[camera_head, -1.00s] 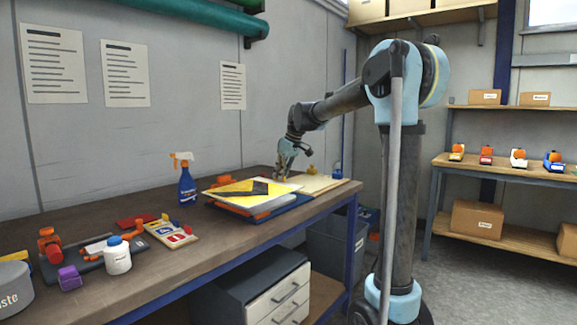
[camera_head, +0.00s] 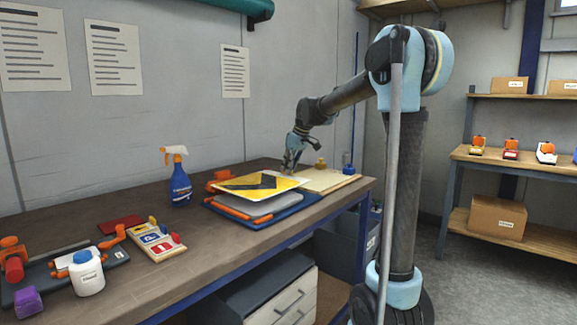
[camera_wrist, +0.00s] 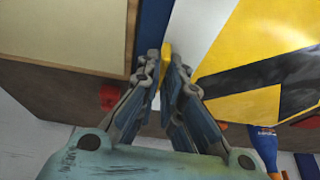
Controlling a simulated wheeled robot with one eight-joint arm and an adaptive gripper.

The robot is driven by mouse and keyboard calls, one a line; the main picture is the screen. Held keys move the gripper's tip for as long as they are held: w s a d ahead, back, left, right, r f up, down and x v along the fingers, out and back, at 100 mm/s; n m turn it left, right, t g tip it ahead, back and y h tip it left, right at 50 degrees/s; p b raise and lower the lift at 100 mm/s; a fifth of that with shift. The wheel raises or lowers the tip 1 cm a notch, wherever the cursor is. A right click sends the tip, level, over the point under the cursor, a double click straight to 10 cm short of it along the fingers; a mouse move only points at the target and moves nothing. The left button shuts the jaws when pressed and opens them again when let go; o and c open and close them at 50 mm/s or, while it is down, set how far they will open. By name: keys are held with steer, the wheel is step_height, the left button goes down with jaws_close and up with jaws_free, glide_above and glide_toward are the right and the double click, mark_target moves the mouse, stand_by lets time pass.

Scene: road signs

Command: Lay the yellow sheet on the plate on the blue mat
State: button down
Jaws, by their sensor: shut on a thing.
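The yellow sheet (camera_head: 258,186), with black bands and a white border, is over the grey-white plate (camera_head: 262,207). It also shows in the wrist view (camera_wrist: 262,40). A gap shows between sheet and plate at the near side, so the sheet seems raised. The plate is on the blue mat (camera_head: 275,219); the sheet hides much of the plate. My gripper (camera_head: 289,172) is at the sheet's right end. In the wrist view, its fingertips (camera_wrist: 167,72) are shut on a small yellow piece at the sheet's edge.
Orange clamps (camera_head: 234,212) flank the plate. A pale wooden board (camera_head: 325,180) lies right of the mat. A blue spray bottle (camera_head: 180,182) stands left, behind a sign tray (camera_head: 157,240) and a white jar (camera_head: 87,274). Bare bench lies between tray and mat.

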steer(key=shift+f, duration=1.75)
steer(key=shift+s+f, duration=0.1)
steer(key=shift+f, duration=0.05)
steer(key=shift+s+d, duration=0.15)
steer(key=shift+f, duration=0.2)
stand_by(0.7)
steer(key=c, duration=1)
jaws_free()
steer(key=shift+c, duration=0.2)
